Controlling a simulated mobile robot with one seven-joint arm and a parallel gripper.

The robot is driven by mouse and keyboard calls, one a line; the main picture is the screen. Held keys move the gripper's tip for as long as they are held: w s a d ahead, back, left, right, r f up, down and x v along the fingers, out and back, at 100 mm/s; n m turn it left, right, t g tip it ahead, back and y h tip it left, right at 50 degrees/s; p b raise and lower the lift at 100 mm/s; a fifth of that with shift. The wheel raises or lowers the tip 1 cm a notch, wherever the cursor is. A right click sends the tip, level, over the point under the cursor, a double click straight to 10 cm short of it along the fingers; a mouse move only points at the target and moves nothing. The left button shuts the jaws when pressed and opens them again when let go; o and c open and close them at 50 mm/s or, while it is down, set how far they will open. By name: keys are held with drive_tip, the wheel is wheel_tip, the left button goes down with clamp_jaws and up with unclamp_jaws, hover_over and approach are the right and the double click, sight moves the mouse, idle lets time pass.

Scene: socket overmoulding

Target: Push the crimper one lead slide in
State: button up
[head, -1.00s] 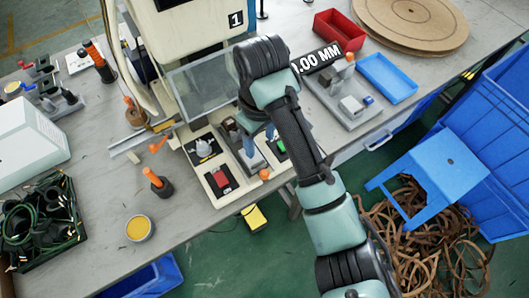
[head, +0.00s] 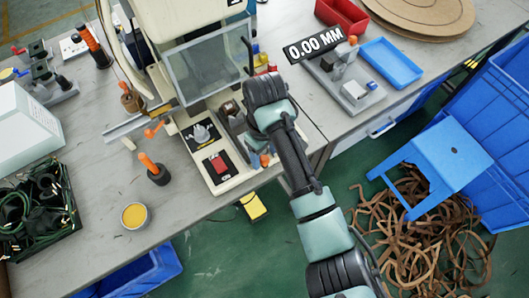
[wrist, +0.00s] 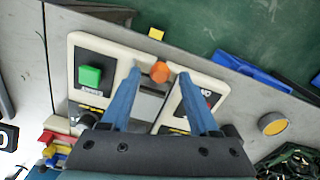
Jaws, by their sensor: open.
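The lead slide's orange knob (wrist: 160,72) shows at the front of crimper one, in the gap between its two control panels. In the head view the knob (head: 265,160) is partly behind my arm. My gripper (wrist: 160,75) is open, with one blue finger on each side of the knob in the wrist view. I cannot tell whether either finger touches it. The crimper (head: 190,25) stands on the bench with a clear guard. Its green button (wrist: 90,75) is left of the fingers in the wrist view; its red button (head: 219,165) shows in the head view.
An orange-handled tool (head: 152,168) stands left of the crimper. A gauge reading 0.00 MM (head: 315,44), a blue tray (head: 388,62) and a red bin (head: 342,14) are to the right. A blue stool (head: 440,155) stands on the floor. The front-left bench has free room.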

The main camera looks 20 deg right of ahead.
drive_tip(key=shift+f, duration=0.25)
clamp_jaws()
idle(1.4)
